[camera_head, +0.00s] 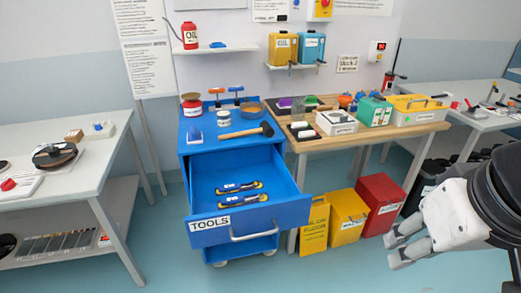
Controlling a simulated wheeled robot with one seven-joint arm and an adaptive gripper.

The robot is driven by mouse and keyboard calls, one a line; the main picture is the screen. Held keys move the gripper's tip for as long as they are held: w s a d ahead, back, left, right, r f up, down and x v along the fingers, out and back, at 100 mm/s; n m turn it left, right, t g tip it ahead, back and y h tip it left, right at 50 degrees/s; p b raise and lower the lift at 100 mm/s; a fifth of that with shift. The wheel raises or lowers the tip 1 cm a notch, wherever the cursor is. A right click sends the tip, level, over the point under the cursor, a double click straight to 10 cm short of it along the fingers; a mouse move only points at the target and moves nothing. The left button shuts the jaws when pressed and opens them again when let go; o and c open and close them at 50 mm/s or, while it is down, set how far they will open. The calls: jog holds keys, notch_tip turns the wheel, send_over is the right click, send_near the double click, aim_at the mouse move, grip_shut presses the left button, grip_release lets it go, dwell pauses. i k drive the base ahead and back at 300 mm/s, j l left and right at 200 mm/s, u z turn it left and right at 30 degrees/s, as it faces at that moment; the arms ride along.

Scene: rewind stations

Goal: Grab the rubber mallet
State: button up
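The rubber mallet (247,131) lies on top of the blue tool cart (187,146), with its wooden handle to the left and its dark head at the cart's right edge. My gripper (392,252) is at the lower right of the head view, well apart from the mallet and nearer to me. Its two fingers point left with a gap between them, and nothing shows between them.
The cart's drawer (284,208) is pulled open toward me and holds two tools. A wooden bench (415,128) with boxes stands right of the cart. Red (379,200) and yellow bins (347,216) stand below it. Open floor lies in front.

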aim_at(265, 128)
jog(key=i+l+u, duration=0.6)
jog(key=i+l, duration=0.25)
jog(key=i+l+u, duration=0.25)
jog(key=i+l, duration=0.25)
jog(key=i+l+u, duration=0.3)
jog(key=i+l, duration=0.2)
jog(key=l, duration=0.1)
